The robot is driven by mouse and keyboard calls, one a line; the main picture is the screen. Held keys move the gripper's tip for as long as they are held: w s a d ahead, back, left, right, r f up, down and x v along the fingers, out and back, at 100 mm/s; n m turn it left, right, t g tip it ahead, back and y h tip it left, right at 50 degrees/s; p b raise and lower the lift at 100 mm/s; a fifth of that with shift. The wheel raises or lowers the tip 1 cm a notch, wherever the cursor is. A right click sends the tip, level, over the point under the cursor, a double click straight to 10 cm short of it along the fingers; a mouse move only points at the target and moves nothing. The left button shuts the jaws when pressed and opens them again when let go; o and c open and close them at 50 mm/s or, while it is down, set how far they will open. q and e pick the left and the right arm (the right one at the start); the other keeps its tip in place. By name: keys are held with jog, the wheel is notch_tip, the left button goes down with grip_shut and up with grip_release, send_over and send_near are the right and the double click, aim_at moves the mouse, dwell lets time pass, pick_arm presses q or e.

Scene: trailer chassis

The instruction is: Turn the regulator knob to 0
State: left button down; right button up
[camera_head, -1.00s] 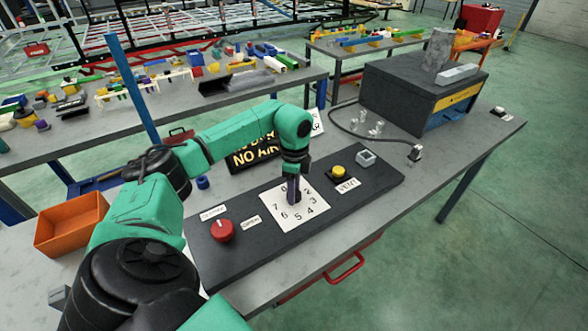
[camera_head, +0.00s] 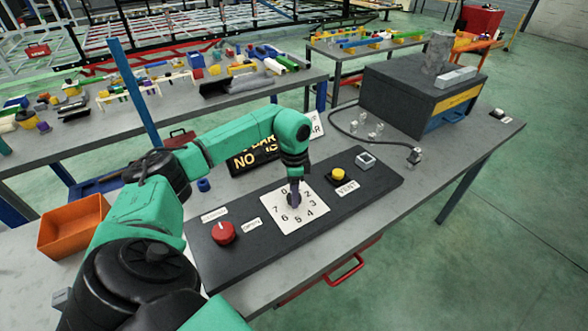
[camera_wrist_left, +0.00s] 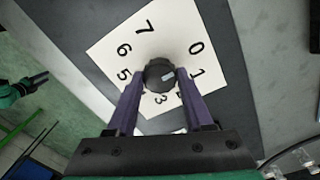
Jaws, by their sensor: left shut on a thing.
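The regulator knob (camera_wrist_left: 160,75) is round and dark with a pale mark on its face, above a white dial card (camera_head: 306,223) numbered from 0 upward. My left gripper (camera_head: 294,200) points down at the dial. In the left wrist view its two purple fingers (camera_wrist_left: 160,88) are shut on the knob, one on each side. The pale mark lies right of the knob's middle, roughly toward the 1, with the 0 (camera_wrist_left: 196,48) just above. The fingers hide some lower digits. My right gripper (camera_wrist_left: 38,82) shows small at the left of that view; its jaws are unclear.
The dark panel (camera_head: 250,262) also carries a red knob (camera_head: 223,233) and a yellow button (camera_head: 337,173) by a VENT label. An orange bin (camera_head: 75,228) is at left, a dark box (camera_head: 420,95) at the back right.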

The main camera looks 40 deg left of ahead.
pick_arm(q)
jog(key=shift+r, duration=0.1)
jog(key=shift+c, duration=1.4)
grip_release()
notch_tip(320, 180, up, 14)
jog(key=b, duration=0.1)
jog(key=shift+a+r, duration=0.2)
jog(key=shift+r, duration=0.05)
jog(key=shift+w, duration=0.15)
